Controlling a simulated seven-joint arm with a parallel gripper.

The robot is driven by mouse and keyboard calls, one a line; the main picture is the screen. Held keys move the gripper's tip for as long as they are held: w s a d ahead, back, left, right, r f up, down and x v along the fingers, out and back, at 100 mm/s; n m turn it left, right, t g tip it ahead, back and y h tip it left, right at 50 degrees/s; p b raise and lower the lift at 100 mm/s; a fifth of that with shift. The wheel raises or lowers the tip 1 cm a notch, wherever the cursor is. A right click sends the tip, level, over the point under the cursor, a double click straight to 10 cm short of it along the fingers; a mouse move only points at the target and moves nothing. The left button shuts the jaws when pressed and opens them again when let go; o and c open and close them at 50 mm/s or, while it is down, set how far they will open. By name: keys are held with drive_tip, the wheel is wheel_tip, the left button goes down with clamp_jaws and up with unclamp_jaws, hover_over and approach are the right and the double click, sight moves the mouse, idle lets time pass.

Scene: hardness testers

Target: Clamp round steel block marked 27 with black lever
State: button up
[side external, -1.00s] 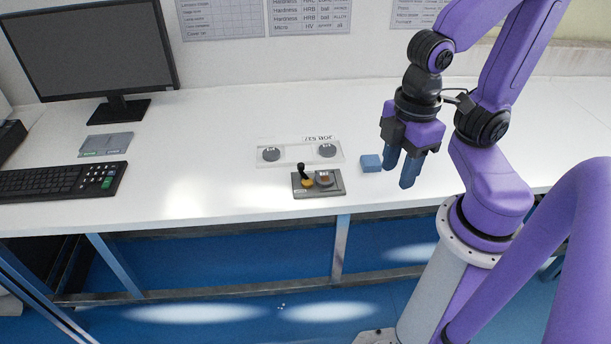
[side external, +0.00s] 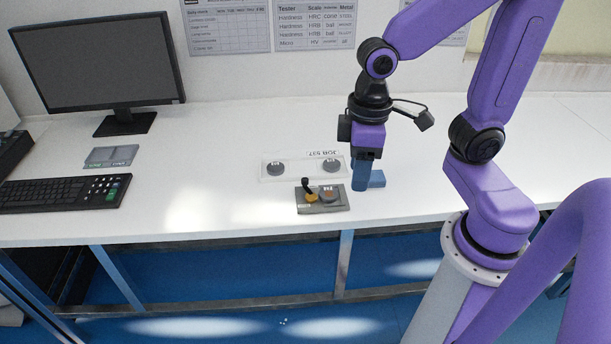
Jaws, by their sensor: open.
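Two round grey steel blocks sit in a clear tray (side external: 304,168) on the white bench, the left block (side external: 276,168) and the right block (side external: 331,165). Their marks are too small to read. In front of the tray is a grey clamp fixture (side external: 335,204) with a black lever (side external: 307,185) standing up at its left and a round grey seat (side external: 328,195) at its right. My gripper (side external: 362,185) is open, pointing down just right of the tray and fixture. Its fingers overlap in this view, with nothing seen between them.
A small blue block (side external: 377,179) lies beside my fingers, partly hidden by them. A label (side external: 322,154) lies behind the tray. A keyboard (side external: 62,194), a monitor (side external: 100,65) and a small grey plate (side external: 111,156) are at the left. The bench between is clear.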

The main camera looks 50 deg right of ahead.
drive_tip(key=w+m, duration=0.6)
drive_tip(key=w, duration=0.3)
drive_tip(key=m, duration=1.3)
hover_over(305, 179)
wheel_tip(305, 179, down, 5)
wheel_tip(305, 179, down, 17)
drive_tip(key=shift+d+f, duration=0.1)
drive_tip(key=shift+f, duration=0.05)
clamp_jaws()
